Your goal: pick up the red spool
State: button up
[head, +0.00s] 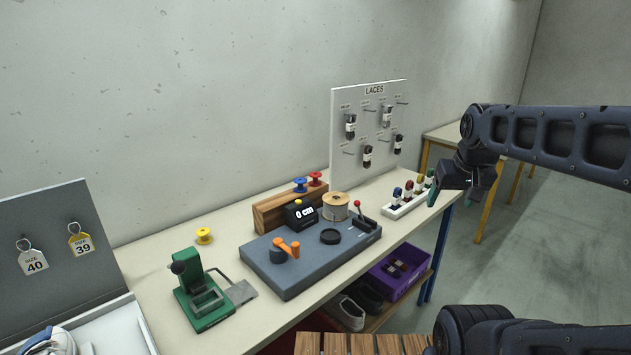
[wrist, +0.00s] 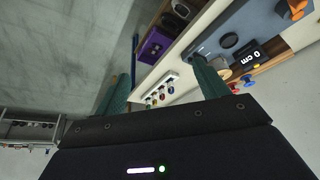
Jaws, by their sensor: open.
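The red spool (head: 315,178) stands upright at the right end of a wooden block (head: 270,216) at the back of the table, close beside a blue spool (head: 300,184). In the wrist view the red spool (wrist: 234,87) shows small, just right of one finger. My gripper (head: 437,190) is raised off the right end of the table, well to the right of the red spool and apart from it. In the wrist view my gripper (wrist: 165,95) has its two green fingers spread wide, with nothing held between them.
A yellow spool (head: 204,236) stands alone at the back left. A blue-grey measuring device (head: 300,262) and a wound roll (head: 335,207) stand before the block.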

jog(key=shift+o, duration=0.5)
jog(key=w+a+r+n+g, duration=0.15)
jog(key=w+r, duration=0.25)
jog(key=w, duration=0.4)
jog(key=w+a+r+n, duration=0.3)
jog(key=w, duration=0.5)
jog(key=n+g, duration=0.3)
jog(key=n, duration=0.8)
send_over(315, 174)
jog(key=f, duration=1.7)
jog(key=shift+s+d+f, duration=0.15)
jog(key=shift+s+f, duration=0.15)
jog(key=shift+s, duration=0.05)
jog(key=shift+w+a+f, duration=0.15)
jog(key=shift+a+f, duration=0.05)
jog(key=shift+f, duration=0.2)
jog(key=f, duration=1)
jog(key=shift+w+f, duration=0.2)
jog(key=shift+f, duration=0.05)
jog(key=shift+d, duration=0.1)
jog(key=c, duration=1.1)
